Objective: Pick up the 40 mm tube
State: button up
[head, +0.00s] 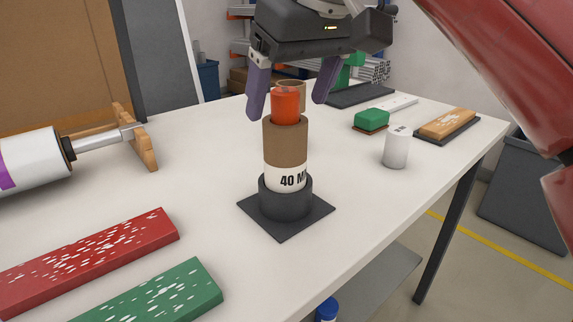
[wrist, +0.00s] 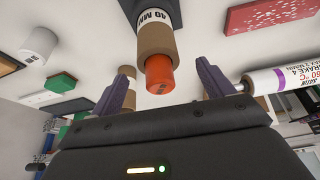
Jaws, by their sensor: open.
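The 40 mm tube (head: 285,147) stands upright in a round dark holder (head: 286,203) on a square base. It is brown with a white label band reading "40 M" and an orange-red top (head: 285,107). My gripper (head: 291,103) is open above and around the top of the tube in the head view, with purple fingers apart on either side. In the wrist view, the tube (wrist: 155,42) points its orange end (wrist: 160,75) toward the space between my fingers (wrist: 166,88). No contact between fingers and tube shows.
Another brown tube (head: 291,91) stands behind. A white cylinder (head: 396,148), a green block (head: 371,119) and a wooden block (head: 447,123) are to the right. Red (head: 90,262) and green (head: 155,293) speckled bars lie in front.

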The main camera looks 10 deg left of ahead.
aim_at(285, 122)
jog(key=b+x, duration=0.1)
jog(key=x, duration=0.4)
jog(key=shift+d+f, duration=0.1)
jog(key=shift+c, duration=0.4)
jog(key=c, duration=1.3)
